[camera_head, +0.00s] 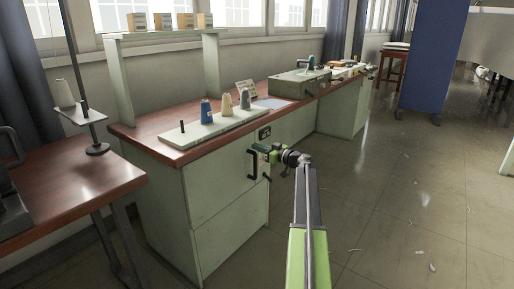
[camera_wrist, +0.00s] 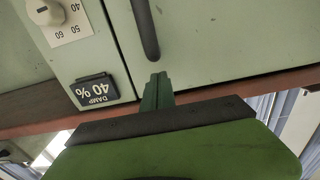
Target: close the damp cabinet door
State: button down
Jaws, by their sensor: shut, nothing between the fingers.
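The damp cabinet door (camera_head: 222,172) is a pale green panel under the red-brown bench top, with a black bar handle (camera_head: 251,165). In the wrist view, the door (camera_wrist: 230,40) fills the upper right and its handle (camera_wrist: 146,28) points down toward my fingers. The door looks close to flush with that panel; I cannot tell whether a small gap is left. My gripper (camera_head: 259,149) is shut and empty beside the handle's upper end; its green fingertips (camera_wrist: 158,80) are in front of the door's edge.
A dial (camera_wrist: 46,12) is on the neighbouring panel. The bench top (camera_head: 150,122) carries a white board (camera_head: 215,128) with thread cones and a grey-green case (camera_head: 298,82). A separate table (camera_head: 75,178) stands at left. The floor (camera_head: 390,210) at right is mostly clear.

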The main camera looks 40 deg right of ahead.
jog(key=v, duration=1.1)
jog(key=shift+s+d, duration=0.2)
jog(key=shift+s, duration=0.1)
jog(key=shift+a, duration=0.1)
